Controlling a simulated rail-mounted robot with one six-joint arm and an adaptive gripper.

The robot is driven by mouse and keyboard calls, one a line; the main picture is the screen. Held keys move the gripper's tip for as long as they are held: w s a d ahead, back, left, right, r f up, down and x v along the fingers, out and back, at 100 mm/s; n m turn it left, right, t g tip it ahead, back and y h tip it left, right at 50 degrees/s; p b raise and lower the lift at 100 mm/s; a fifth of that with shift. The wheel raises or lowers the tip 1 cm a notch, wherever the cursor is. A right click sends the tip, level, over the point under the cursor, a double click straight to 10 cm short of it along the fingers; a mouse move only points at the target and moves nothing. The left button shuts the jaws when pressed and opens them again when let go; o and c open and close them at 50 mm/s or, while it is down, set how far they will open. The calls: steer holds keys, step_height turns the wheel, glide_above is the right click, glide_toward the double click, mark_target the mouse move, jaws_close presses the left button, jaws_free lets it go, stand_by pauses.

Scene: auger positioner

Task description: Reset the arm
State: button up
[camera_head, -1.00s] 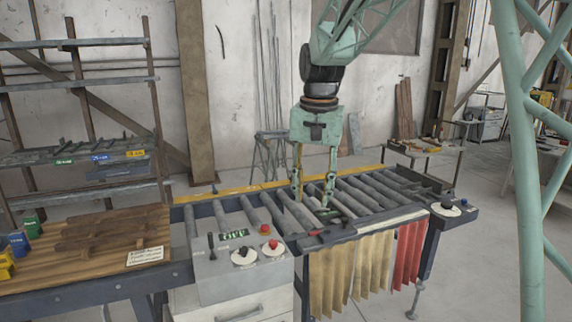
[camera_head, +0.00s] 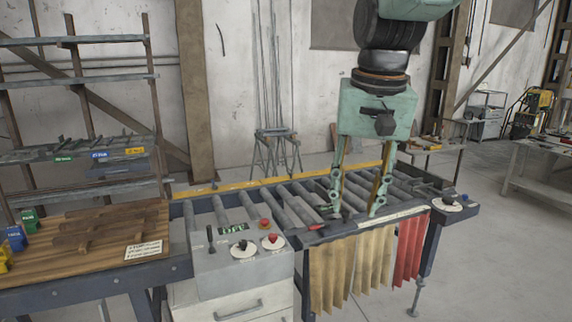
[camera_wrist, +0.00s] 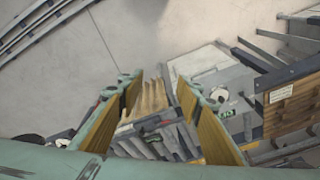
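My gripper (camera_head: 356,208) hangs from my green arm, pointing down at the front edge of the roller conveyor (camera_head: 227,216), above the pale strip curtains. Its two fingers are spread apart with nothing between them. In the wrist view the gripper (camera_wrist: 160,88) also shows open, its yellow inner pads facing each other, with the strip curtain (camera_wrist: 153,98) and rollers visible beyond. I cannot tell whether the fingertips touch the conveyor frame or hang in front of it.
A control box (camera_head: 238,262) with knobs and a red button stands left of the gripper. A wooden bench top (camera_head: 105,235) and a metal shelf rack (camera_head: 108,80) are at the left. A small button panel (camera_head: 447,204) sits at the conveyor's right end.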

steer(key=s+d+f+b, duration=0.1)
steer(key=s+d+f, duration=0.1)
steer(key=s, duration=0.7)
steer(key=s+d+f+n+t+b, duration=0.1)
steer(key=s+f, duration=0.3)
steer(key=s, duration=0.6)
steer(key=s+d+f+n+b, duration=0.1)
steer(key=s+d+f+b, duration=0.1)
steer(key=s, duration=0.8)
steer(key=shift+s+d+f+t+b, duration=0.25)
steer(key=shift+d+f+t+b, duration=0.15)
steer(key=shift+d, duration=0.45)
